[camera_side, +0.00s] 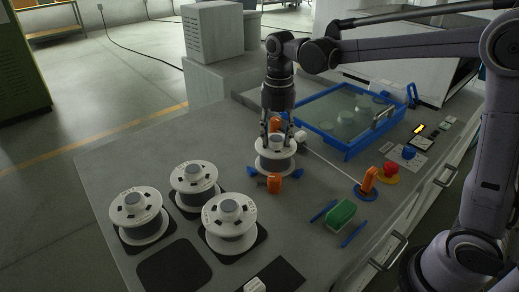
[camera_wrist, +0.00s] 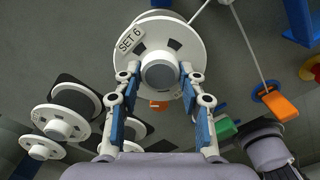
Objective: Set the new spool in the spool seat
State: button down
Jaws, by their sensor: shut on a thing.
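My gripper (camera_side: 277,136) is shut on the hub of a white-flanged spool (camera_side: 275,158), which hangs upright below it. In the wrist view the held spool (camera_wrist: 190,45) carries the label "SET 6", and two blue-padded fingers (camera_wrist: 162,76) grip its grey hub. The spool is at the spool seat, between two orange clips; the near clip (camera_side: 274,183) stands in front of its lower flange. Blue wedges (camera_side: 298,173) show on either side. The seat's middle is hidden under the spool, and I cannot tell whether the flange touches it.
Several white spools (camera_side: 230,222) stand on dark pads at the left; one dark pad (camera_side: 173,270) is bare. A white wire runs from near the held spool to an orange post (camera_side: 368,180). A blue-framed tank (camera_side: 345,115) stands behind right. A green block (camera_side: 341,214) lies front right.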

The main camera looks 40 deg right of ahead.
jog(key=shift+f, duration=0.1)
jog(key=c, duration=0.8)
grip_release()
notch_tip(320, 180, up, 12)
jog(key=s+f+m+t, duration=0.2)
jog(key=s+f+m, duration=0.2)
jog(key=m, duration=0.4)
jog(key=s+d+f+m+t, duration=0.1)
jog(key=s+f+m, duration=0.3)
jog(key=m, duration=0.5)
jog(key=s+d+f+m+t, duration=0.1)
jog(key=s+f+m+t, duration=0.3)
jog(key=s+m, duration=0.3)
jog(key=shift+s+d+f+m, duration=0.2)
jog(key=shift+d+m, duration=0.05)
jog(key=shift+m, duration=0.75)
jog(key=shift+s+f+m, duration=0.2)
jog(key=shift+f+m, duration=0.1)
jog(key=shift+m, duration=0.2)
